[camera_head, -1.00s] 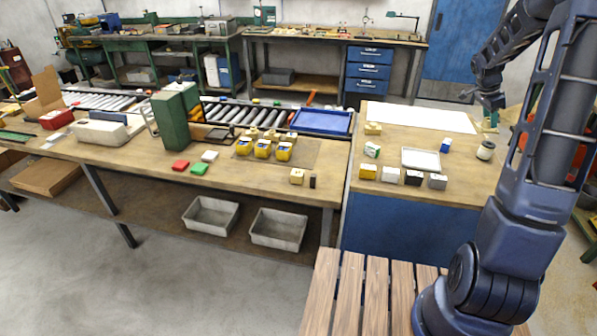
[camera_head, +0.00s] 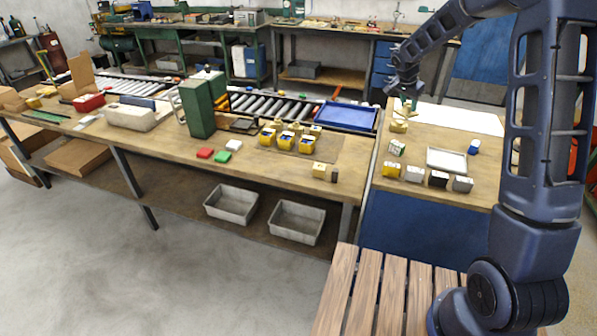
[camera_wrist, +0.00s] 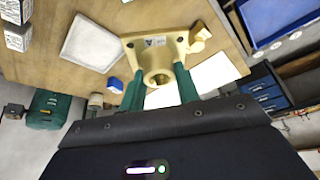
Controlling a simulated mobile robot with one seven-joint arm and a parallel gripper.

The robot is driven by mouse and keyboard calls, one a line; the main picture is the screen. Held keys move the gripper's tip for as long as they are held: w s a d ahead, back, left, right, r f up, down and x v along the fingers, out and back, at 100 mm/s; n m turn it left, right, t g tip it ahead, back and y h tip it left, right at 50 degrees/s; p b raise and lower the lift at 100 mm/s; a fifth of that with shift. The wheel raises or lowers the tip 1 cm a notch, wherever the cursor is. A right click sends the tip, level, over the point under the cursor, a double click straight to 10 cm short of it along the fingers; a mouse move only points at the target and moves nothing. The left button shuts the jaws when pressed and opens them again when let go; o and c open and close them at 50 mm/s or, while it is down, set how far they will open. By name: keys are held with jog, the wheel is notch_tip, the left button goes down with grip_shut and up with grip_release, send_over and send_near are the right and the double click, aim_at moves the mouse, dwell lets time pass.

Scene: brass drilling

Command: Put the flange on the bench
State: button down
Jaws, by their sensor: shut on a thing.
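The flange (camera_wrist: 151,48) is a pale brass square plate with corner holes and a round hub. In the wrist view my gripper (camera_wrist: 157,80) is shut on it, its green fingers on either side of the hub. In the head view my gripper (camera_head: 407,103) is over the back left of the right-hand bench (camera_head: 376,185). The held flange is small and partly hidden there. I cannot tell the gap between it and the bench. A similar brass piece (camera_head: 398,126) stands on the bench just below, and shows beside the flange in the wrist view (camera_wrist: 200,37).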

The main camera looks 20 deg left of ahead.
jog(key=s+a+f+n+y, duration=0.1)
jog(key=s+a+n, duration=0.35)
jog(key=a, duration=0.85)
jog(key=s+a+f+n+t+y, duration=0.1)
jog(key=s+a+f, duration=0.1)
jog(key=s+a, duration=0.85)
jog(key=s+a+f+n+y, duration=0.1)
jog(key=s+a+n, duration=0.2)
jog(key=a, duration=1.2)
jog(key=f, duration=1.9)
jog(key=shift+s+a+f, duration=0.1)
jog(key=shift+s+f, duration=0.1)
jog(key=shift+f, duration=0.1)
jog(key=c, duration=1)
grip_release()
jog(key=shift+f, duration=0.15)
jog(key=v, duration=1.2)
jog(key=shift+d, duration=0.25)
jog(key=shift+r, duration=0.2)
